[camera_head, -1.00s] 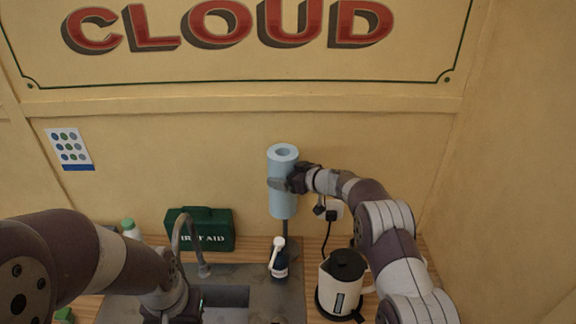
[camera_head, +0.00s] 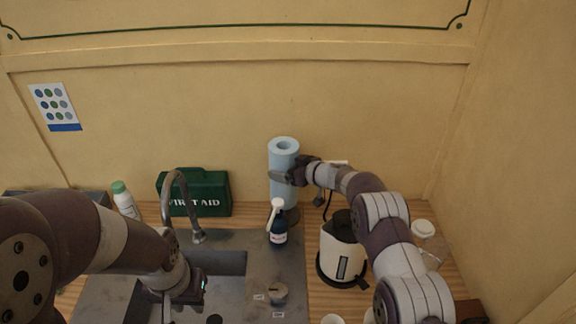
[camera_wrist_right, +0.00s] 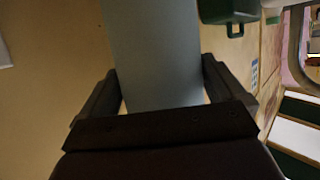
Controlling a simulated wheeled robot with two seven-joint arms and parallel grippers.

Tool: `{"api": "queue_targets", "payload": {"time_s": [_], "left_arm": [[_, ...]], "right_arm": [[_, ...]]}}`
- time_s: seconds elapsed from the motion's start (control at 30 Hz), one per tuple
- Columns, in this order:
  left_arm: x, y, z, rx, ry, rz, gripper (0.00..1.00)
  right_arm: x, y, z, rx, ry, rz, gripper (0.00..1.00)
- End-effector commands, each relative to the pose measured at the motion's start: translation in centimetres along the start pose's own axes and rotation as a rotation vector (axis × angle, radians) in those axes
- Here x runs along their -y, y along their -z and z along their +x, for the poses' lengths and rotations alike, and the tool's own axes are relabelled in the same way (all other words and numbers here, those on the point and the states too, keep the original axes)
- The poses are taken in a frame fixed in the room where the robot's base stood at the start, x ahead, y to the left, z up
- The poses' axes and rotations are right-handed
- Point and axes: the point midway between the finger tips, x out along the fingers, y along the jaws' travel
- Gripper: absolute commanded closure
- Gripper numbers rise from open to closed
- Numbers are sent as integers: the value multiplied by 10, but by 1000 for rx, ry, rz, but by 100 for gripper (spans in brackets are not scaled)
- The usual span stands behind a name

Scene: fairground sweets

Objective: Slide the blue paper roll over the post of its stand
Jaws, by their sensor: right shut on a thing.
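The light-blue paper roll (camera_head: 284,160) stands upright in the head view, its hollow top facing up. Its lower end is just above the dark round base of the stand (camera_head: 292,216). The post is not visible; the roll covers where it would stand, and I see no tip in the top hole. My right gripper (camera_head: 284,177) is shut on the roll from the right side. In the right wrist view the roll (camera_wrist_right: 155,50) fills the space between the fingers. My left gripper (camera_head: 184,298) is low over the sink area; its fingers are not clear.
A dark bottle with a white pump (camera_head: 278,232) stands just in front of the stand. A kettle (camera_head: 342,248) is to the right, below my right arm. A green first aid box (camera_head: 195,193) and tap (camera_head: 172,195) are to the left. The wall is close behind.

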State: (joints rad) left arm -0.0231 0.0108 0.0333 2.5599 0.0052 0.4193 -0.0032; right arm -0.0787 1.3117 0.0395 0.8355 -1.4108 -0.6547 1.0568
Motion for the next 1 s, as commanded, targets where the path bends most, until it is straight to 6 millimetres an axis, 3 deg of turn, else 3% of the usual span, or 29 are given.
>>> {"api": "queue_targets", "payload": {"time_s": [0.1, 0.4, 0.9, 0.93, 1.0], "left_arm": [[0, -2, 20, 0, 0, 0, 70], [0, -6, 49, 0, 0, 0, 70], [0, -6, 54, 0, 0, 0, 70], [0, -6, 54, 0, 0, 0, 70], [0, -6, 54, 0, 0, 0, 70]], "right_arm": [[0, -21, 9, -1, 0, 0, 42], [0, -52, 22, -2, 0, 0, 42], [0, -59, 25, -2, 0, 0, 42], [0, -59, 25, -2, 0, 0, 0], [0, -59, 25, -2, 0, 0, 0]]}}
